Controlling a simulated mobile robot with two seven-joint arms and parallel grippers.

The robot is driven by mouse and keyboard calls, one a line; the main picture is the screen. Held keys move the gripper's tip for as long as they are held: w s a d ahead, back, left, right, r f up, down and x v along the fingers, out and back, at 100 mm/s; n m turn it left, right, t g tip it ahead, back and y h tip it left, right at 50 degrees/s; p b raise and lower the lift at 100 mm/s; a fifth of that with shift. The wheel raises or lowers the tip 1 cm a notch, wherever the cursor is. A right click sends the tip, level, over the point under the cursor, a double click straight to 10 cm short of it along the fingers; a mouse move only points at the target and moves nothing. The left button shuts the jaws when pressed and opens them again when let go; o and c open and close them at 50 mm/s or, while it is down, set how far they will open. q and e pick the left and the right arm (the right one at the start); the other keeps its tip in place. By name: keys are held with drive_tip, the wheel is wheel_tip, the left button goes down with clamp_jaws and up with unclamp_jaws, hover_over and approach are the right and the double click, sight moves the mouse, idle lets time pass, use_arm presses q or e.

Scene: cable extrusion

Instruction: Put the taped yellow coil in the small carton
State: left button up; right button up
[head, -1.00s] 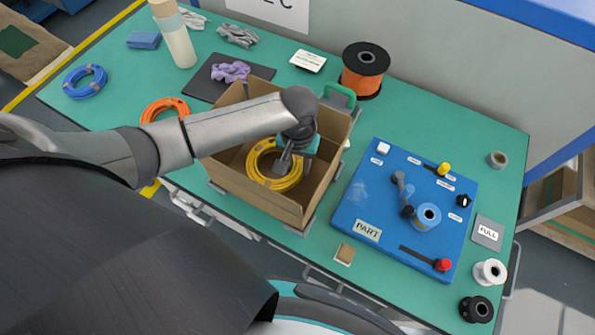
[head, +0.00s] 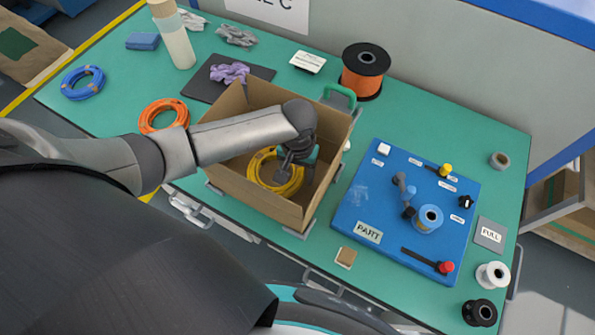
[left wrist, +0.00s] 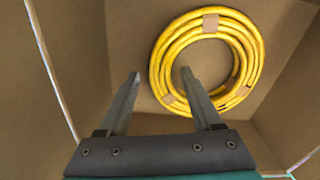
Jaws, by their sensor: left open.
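The yellow coil (head: 265,180) lies inside the open carton (head: 305,212), with brown tape around it in several places. In the left wrist view the coil (left wrist: 247,52) lies flat on the carton floor (left wrist: 120,30). My left gripper (head: 290,178) reaches down into the carton over the right part of the coil. It also shows in the left wrist view (left wrist: 160,75), with its fingers spread and nothing between them. One fingertip overlaps the coil's open middle in that view; I cannot tell whether it touches. My right gripper is not in view.
An orange coil (head: 163,115) and a blue coil (head: 82,82) lie left of the carton. A blue panel with knobs (head: 360,195) lies to the right. An orange spool (head: 362,82) stands behind. Carton walls surround my left gripper.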

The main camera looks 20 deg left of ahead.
use_arm(q)
wheel_tip(320, 180, up, 12)
drive_tip(key=p, duration=0.3)
drive_tip(key=shift+r, duration=0.15)
drive_tip(key=shift+r+p, duration=0.1)
drive_tip(key=shift+p, duration=0.25)
